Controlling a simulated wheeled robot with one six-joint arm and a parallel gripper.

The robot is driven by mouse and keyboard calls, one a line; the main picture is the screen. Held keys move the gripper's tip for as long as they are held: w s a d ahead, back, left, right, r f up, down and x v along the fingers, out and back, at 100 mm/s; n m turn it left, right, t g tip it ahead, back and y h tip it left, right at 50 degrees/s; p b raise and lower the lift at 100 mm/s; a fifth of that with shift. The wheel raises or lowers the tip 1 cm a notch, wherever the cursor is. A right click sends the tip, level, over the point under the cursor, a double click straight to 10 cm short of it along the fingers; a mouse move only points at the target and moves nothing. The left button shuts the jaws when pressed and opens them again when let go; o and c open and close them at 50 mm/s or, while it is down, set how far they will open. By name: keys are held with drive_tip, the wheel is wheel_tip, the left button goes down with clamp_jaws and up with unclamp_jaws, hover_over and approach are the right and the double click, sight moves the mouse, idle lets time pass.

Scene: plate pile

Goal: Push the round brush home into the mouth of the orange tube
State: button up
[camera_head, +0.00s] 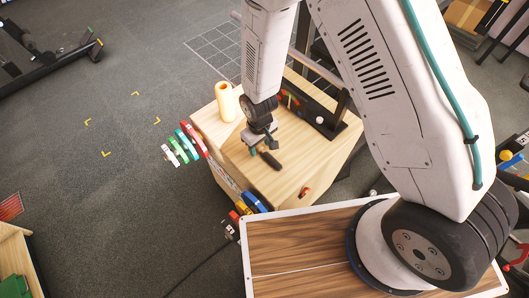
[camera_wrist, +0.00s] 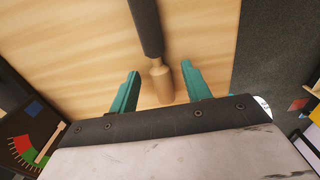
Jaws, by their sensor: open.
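The orange tube (camera_head: 226,103) stands upright on the left part of a light wooden top, its round mouth facing up. The round brush (camera_head: 270,160) lies on the same top, apart from the tube and to its lower right. In the wrist view its dark cylindrical head (camera_wrist: 147,27) points to the top of the picture and its pale wooden handle (camera_wrist: 161,80) points toward my gripper. My gripper (camera_head: 262,148) is open over the brush. In the wrist view its teal fingers (camera_wrist: 160,78) stand either side of the handle, with gaps. The tube is out of the wrist view.
A dark stand with a white knob (camera_head: 319,120) stands along the back right of the wooden top (camera_head: 236,152). A small red-brown piece (camera_head: 305,192) lies near the front right corner. Coloured clamps (camera_head: 185,145) stick out at the left side. The top between tube and brush looks clear.

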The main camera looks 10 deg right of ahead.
drive_tip(key=shift+f, duration=0.35)
clamp_jaws()
drive_tip(key=shift+r, duration=0.2)
